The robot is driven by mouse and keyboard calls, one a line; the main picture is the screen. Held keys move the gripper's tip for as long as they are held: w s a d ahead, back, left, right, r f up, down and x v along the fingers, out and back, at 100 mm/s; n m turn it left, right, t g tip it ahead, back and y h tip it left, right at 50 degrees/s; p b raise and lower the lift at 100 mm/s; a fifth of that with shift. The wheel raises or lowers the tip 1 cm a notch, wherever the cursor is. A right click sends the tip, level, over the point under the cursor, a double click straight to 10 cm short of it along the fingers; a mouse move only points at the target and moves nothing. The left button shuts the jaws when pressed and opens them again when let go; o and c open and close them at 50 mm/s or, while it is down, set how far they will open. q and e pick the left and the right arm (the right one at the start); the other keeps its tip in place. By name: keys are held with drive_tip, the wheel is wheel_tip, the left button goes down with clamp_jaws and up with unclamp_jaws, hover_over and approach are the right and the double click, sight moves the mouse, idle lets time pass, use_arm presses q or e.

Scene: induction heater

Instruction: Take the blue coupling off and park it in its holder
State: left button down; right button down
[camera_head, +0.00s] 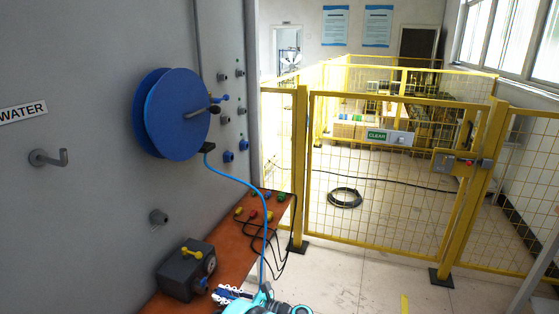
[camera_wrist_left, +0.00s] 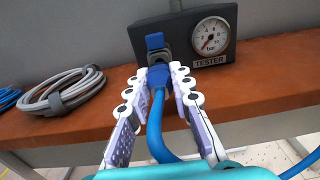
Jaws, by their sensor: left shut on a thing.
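The blue coupling (camera_wrist_left: 159,77) is between the fingertips of my left gripper (camera_wrist_left: 158,82) in the left wrist view. The gripper is shut on it. A blue hose (camera_wrist_left: 156,130) runs back from the coupling between the fingers. The coupling points at the port of the dark tester box (camera_wrist_left: 186,47); whether it is seated there I cannot tell. In the head view my left gripper (camera_head: 231,294) is low, beside the tester box (camera_head: 180,274). The hose (camera_head: 245,183) rises to the blue reel (camera_head: 170,113) on the wall. I cannot pick out the coupling's holder. My right gripper is not in view.
Several coloured fittings (camera_head: 254,214) and black cables lie on the brown bench (camera_head: 222,258). A grey hose coil (camera_wrist_left: 66,92) lies left of the tester. Wall hooks (camera_head: 48,157) and fittings stick out.

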use_arm(q)
drive_tip(key=shift+v, duration=1.75)
